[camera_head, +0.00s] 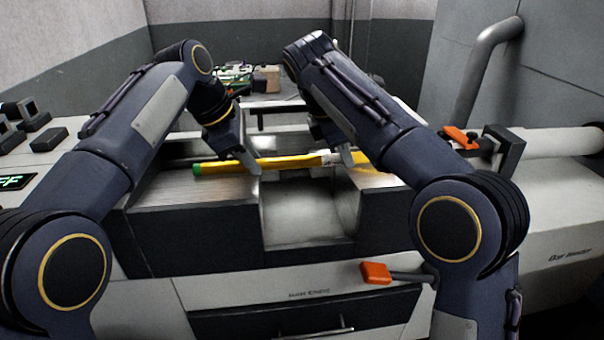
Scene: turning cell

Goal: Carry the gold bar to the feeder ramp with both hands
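The gold bar (285,162) is a long yellow rod with a green left end and a pale band right of its middle. It lies roughly level across the pale metal top of the machine, spanning the recess at the centre. The sloping metal surface (165,192) under its left part looks like the feeder ramp. My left gripper (248,163) is at the bar left of its middle, fingers pointing down in front of it. My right gripper (344,156) is at the bar by the pale band. Finger gaps are hidden, and I cannot tell whether either grips it. The bar's right end is partly behind my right arm.
An orange-handled lever (376,273) sticks out at the front. Another orange handle (461,137) and a clamp block (505,150) stand at right, by a thick pipe (480,75). A cluttered table (285,100) stands behind. Black blocks (48,139) are at left.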

